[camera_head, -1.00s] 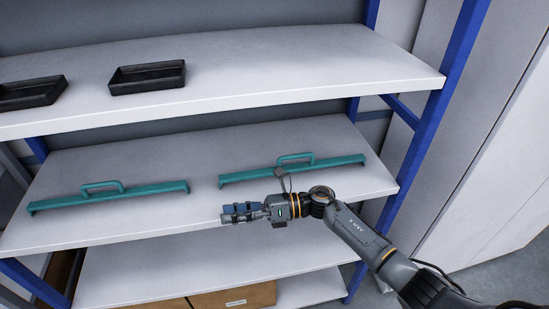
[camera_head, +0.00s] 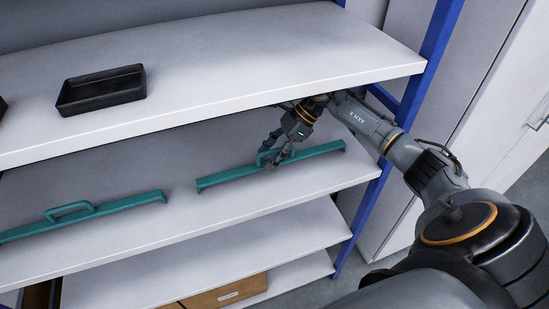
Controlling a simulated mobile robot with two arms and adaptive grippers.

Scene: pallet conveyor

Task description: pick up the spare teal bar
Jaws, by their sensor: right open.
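Two teal bars with raised handles lie on the middle shelf. The right teal bar (camera_head: 318,152) is partly covered by my right gripper (camera_head: 273,157), which points down at its handle from above. The gripper's fingers are open, with the handle at or between them; I cannot tell whether they touch it. The left teal bar (camera_head: 128,202) lies apart, with its handle upright and nothing near it. The pictures do not mark which bar is the spare. My left gripper is not in view.
The upper shelf (camera_head: 230,75) overhangs the middle shelf (camera_head: 225,207), close above my right wrist. A black tray (camera_head: 102,98) sits on the upper shelf. A blue post (camera_head: 425,75) stands close to my right arm. A cardboard box (camera_head: 225,296) is below.

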